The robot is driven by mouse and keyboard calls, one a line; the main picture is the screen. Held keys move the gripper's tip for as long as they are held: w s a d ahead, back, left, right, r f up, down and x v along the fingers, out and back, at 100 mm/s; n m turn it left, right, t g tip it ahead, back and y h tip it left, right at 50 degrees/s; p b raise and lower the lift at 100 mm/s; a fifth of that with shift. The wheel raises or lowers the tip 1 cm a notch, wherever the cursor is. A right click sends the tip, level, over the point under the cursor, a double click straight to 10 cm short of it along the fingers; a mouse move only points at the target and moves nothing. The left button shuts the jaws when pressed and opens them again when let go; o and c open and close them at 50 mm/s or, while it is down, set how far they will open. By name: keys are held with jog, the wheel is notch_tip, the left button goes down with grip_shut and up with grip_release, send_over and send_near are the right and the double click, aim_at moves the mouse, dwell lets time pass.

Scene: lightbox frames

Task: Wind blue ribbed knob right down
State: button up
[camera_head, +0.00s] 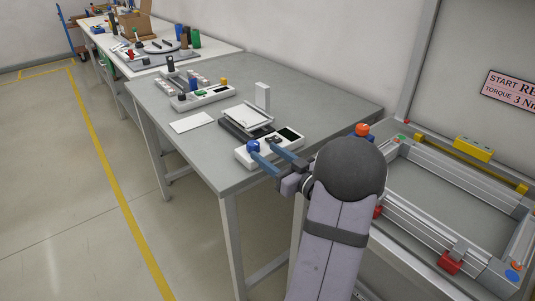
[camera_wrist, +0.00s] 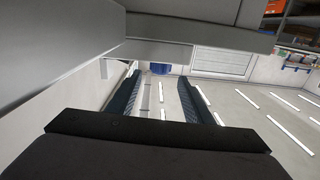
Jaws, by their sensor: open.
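The blue knob (camera_head: 253,145) stands at the left end of a white panel box (camera_head: 243,160) near the front edge of the grey table. It also shows in the wrist view (camera_wrist: 160,68), in the gap between my fingertips at the far end. Its ribs are too small to make out. My gripper (camera_head: 262,152) is open, with its two blue-grey fingers reaching from the right toward the knob. In the wrist view my gripper (camera_wrist: 159,77) has a finger on each side of the knob's image. I cannot tell whether either finger touches it.
The panel has a dark screen (camera_head: 289,134) at its right. Behind it stands a device with a pale tray (camera_head: 247,117) and an upright post (camera_head: 263,96). A white card (camera_head: 192,122) and another control box (camera_head: 203,97) lie farther left. A metal frame (camera_head: 460,190) stands at right.

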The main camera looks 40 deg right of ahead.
aim_at(251, 141)
jog(key=w+a+r+m+h+p, duration=0.1)
jog(key=p, duration=0.1)
jog(key=shift+p, duration=0.35)
jog(key=h+p, duration=0.1)
jog(key=a+m+p, duration=0.1)
jog(key=p, duration=0.1)
jog(key=shift+w+a+r+m+t+h, duration=0.1)
jog(key=shift+w+r+m+t+h, duration=0.1)
jog(key=shift+r+m+t+h, duration=0.15)
jog(key=shift+w+d+f+m+g+h+p, duration=0.35)
jog(key=shift+w+d+h+p, duration=0.3)
jog(key=shift+w+p, duration=0.75)
jog(key=shift+w+d+f+m+g+h+p, duration=0.35)
jog(key=shift+w+h+p, duration=0.6)
jog(key=shift+w, duration=0.75)
jog(key=shift+w+d+f+m+g+h+p, duration=0.25)
jog(key=shift+w+d+f+h+p, duration=0.25)
jog(key=shift+w+p, duration=0.95)
jog(key=shift+d+r, duration=0.1)
jog(key=shift+w, duration=0.1)
jog(key=c, duration=0.8)
